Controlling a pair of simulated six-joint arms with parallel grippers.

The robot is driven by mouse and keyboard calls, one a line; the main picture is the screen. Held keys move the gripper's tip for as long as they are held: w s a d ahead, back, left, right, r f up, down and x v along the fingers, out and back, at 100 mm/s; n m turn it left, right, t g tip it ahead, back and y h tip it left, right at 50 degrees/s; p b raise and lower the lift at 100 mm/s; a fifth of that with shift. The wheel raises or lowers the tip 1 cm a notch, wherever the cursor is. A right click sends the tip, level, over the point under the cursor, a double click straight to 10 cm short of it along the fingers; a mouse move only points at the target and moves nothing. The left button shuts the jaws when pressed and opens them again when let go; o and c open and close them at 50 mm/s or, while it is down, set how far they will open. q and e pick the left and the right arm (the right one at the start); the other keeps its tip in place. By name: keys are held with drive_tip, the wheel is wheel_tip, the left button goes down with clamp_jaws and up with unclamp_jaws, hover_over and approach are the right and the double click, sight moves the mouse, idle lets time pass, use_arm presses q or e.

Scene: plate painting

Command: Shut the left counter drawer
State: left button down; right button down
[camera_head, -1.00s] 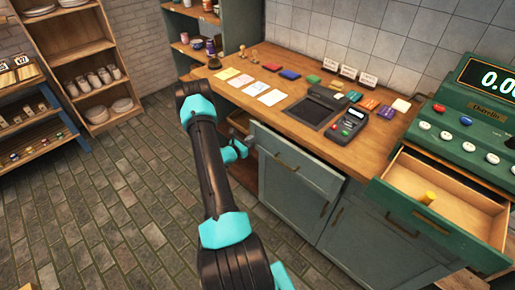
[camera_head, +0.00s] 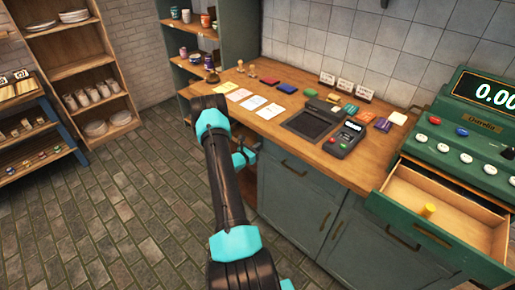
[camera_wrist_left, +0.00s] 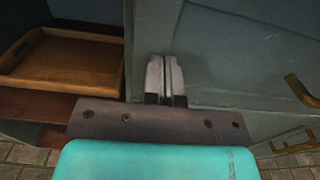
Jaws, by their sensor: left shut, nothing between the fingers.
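The left counter drawer (camera_head: 297,172) is a blue-green front under the wooden worktop, with a brass handle. In the head view its front sits flush or nearly flush with the cabinet; a small gap cannot be ruled out. My left gripper (camera_head: 248,157) is at the left end of that front, partly hidden by my own arm. In the left wrist view the gripper (camera_wrist_left: 164,62) is shut and empty, its fingertips against or very close to the blue-green face (camera_wrist_left: 225,60). My right gripper is not in view.
An open shelf with a wooden tray (camera_wrist_left: 65,58) lies left of the gripper. The worktop (camera_head: 370,165) holds cards and a card reader (camera_head: 345,138). Floor at left is clear.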

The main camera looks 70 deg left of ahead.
use_arm(q)
drive_tip(key=v, duration=1.4)
